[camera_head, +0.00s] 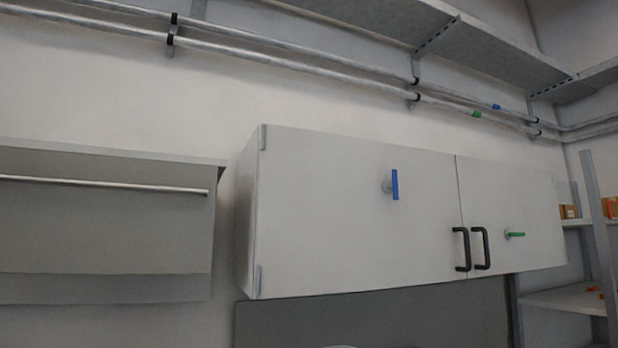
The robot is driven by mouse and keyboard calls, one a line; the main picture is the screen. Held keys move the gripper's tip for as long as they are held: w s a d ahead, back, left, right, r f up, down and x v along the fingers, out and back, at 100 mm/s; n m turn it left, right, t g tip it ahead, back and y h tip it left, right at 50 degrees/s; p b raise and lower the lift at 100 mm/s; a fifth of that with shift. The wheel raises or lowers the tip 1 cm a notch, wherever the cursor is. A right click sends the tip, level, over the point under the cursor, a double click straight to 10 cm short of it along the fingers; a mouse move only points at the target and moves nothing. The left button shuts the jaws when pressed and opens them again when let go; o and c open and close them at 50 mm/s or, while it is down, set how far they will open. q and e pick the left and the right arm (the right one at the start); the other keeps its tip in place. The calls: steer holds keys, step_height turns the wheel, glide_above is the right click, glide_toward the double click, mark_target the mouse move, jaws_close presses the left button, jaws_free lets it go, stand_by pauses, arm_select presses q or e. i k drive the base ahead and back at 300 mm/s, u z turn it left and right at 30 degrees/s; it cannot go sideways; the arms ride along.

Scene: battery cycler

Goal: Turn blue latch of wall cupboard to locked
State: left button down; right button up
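The wall cupboard (330,215) is white with two doors, both closed, and hangs on the wall right of the middle. Its blue latch (395,184) sits on the left door, with the handle upright on a round grey base. A green latch (515,235) sits on the right door, with its handle lying about level. Two black pull handles, one left (462,249) and one right (481,248), flank the gap between the doors. Neither of my grippers shows in the head view.
A grey cabinet or hood with a metal bar (105,184) is at the left. Pipes (300,57) run along the wall above the cupboard, under a shelf (500,45). A rack with small boxes (570,212) stands at the right. The space before the cupboard doors looks clear.

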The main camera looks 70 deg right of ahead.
mark_target(388, 187)
steer(key=u, duration=0.2)
steer(key=k, duration=0.75)
steer(key=z, duration=1.5)
